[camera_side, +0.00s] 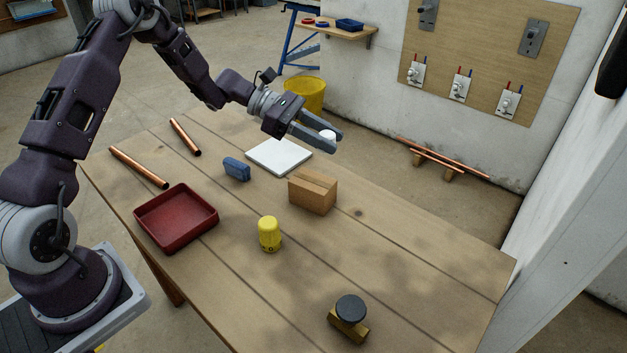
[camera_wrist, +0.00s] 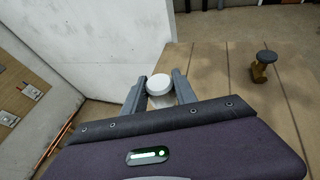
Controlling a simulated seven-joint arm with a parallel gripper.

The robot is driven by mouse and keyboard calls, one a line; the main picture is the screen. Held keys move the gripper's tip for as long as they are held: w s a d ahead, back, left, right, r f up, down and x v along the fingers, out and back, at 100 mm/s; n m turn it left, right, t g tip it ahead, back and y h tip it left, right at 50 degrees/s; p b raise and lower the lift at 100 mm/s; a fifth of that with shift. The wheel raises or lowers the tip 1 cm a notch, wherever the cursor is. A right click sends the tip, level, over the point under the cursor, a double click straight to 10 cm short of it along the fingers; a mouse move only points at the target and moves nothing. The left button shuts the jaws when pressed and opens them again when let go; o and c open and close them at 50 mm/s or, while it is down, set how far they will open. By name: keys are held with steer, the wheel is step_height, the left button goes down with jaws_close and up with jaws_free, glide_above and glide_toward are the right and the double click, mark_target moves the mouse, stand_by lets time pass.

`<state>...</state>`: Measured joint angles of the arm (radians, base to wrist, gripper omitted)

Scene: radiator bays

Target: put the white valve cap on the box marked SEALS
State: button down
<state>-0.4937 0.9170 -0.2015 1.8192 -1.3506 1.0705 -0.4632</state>
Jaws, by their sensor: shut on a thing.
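The white valve cap (camera_side: 327,135) is held between the two fingers of my gripper (camera_side: 329,141), which is shut on it above the far side of the table. The cap also shows between the fingertips in the wrist view (camera_wrist: 158,83). A small brown cardboard box (camera_side: 313,193) stands on the table, below and slightly left of my gripper in the side view. No SEALS marking can be read on the box. It cannot be picked out in the wrist view.
A brass valve with a dark knob (camera_side: 350,309) stands near the front. Two copper pipes lie at the left.

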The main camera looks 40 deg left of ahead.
mark_target(313, 180)
steer(key=a+f, duration=0.1)
steer(key=f, duration=0.2)
steer(key=s+f, duration=0.1)
steer(key=f, duration=0.2)
steer(key=a+f, duration=0.1)
steer(key=f, duration=0.2)
steer(key=shift+s+a+f, duration=0.15)
steer(key=shift+a+f, duration=0.15)
steer(key=shift+a, duration=0.05)
steer(key=shift+f, duration=0.15)
steer(key=c, duration=1)
jaws_free()
